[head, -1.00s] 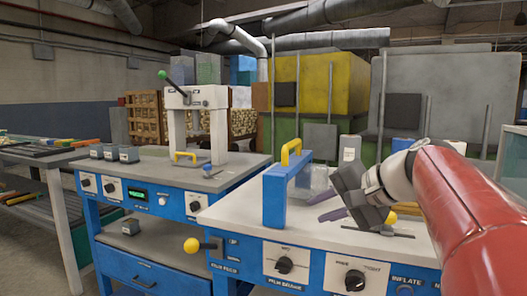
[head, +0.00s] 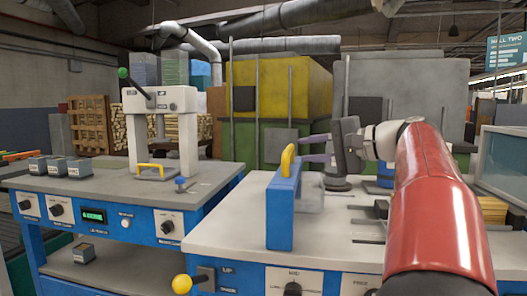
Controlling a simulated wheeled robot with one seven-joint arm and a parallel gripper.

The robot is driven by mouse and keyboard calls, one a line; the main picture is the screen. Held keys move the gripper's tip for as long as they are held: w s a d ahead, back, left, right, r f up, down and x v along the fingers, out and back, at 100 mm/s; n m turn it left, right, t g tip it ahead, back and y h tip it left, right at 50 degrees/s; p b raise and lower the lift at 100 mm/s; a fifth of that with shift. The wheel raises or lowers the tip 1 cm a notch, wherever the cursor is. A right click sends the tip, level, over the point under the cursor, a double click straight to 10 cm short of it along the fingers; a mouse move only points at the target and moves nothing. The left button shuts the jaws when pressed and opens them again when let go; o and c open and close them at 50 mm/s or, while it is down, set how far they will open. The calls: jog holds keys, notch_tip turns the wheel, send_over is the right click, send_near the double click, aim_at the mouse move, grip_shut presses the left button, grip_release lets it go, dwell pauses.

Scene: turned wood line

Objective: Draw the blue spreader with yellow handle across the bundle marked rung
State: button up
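A blue upright spreader (head: 281,212) with a yellow handle (head: 288,160) on top stands near the front of the right bench. My gripper (head: 302,148) is just right of the handle at about its height, fingers pointing left. The two purple-grey fingers are apart, one above the other, with nothing seen between them. The tips come close to the handle, but I cannot tell whether they touch it or lie behind it. A stack of light wooden pieces (head: 490,208) lies at the bench's right, partly behind my red arm. No label reading rung is legible.
A white press (head: 160,115) and small grey bins (head: 58,168) stand on the left bench.

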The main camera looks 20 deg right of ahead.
jog(key=x, duration=0.8)
jog(key=shift+s, duration=0.1)
jog(key=shift+c, duration=0.4)
grip_shut()
